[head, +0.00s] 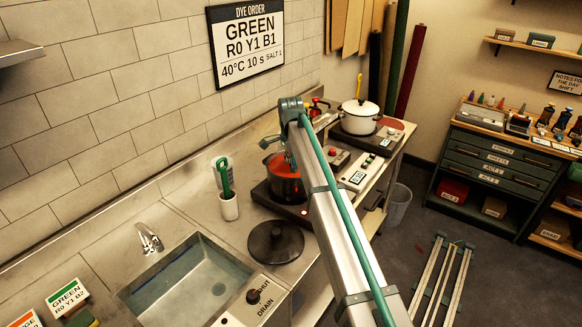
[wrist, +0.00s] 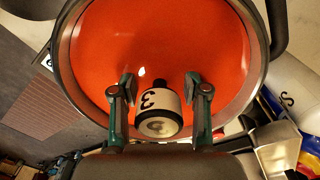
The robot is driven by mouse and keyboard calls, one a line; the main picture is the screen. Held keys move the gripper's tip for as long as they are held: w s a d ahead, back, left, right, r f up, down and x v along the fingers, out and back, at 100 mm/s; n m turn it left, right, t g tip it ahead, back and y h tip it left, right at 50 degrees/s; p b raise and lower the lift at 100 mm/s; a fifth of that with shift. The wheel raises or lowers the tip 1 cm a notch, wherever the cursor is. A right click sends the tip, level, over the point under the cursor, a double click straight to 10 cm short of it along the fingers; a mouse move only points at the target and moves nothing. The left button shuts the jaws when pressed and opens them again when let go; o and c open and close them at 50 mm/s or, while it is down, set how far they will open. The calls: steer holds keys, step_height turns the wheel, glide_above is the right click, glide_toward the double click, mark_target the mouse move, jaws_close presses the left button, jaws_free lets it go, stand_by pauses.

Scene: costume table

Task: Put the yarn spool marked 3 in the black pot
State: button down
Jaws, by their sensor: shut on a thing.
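The black pot (head: 286,187) stands on a dark hot plate on the counter and is open, with orange-red liquid in it. In the wrist view, the pot (wrist: 66,75) fills most of the picture with its liquid. My gripper (wrist: 160,90) is over the pot, its fingers on either side of the yarn spool (wrist: 152,103), and is shut on it. The spool has a white band marked 3, a pale end and dark edges. I cannot tell whether it touches the liquid.
A black lid (head: 275,243) lies on the counter left of my arm, near the sink (head: 188,285). A white jar (head: 228,206) with a green-handled tool stands close to the pot. A lidded white pot (head: 359,117) stands farther back.

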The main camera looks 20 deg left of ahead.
steer(key=c, duration=0.5)
jaws_free()
steer(key=shift+o, duration=0.2)
steer(key=o, duration=0.4)
steer(key=shift+c, duration=0.2)
steer(key=shift+r+p, duration=1.8)
steer(key=shift+r, duration=1.7)
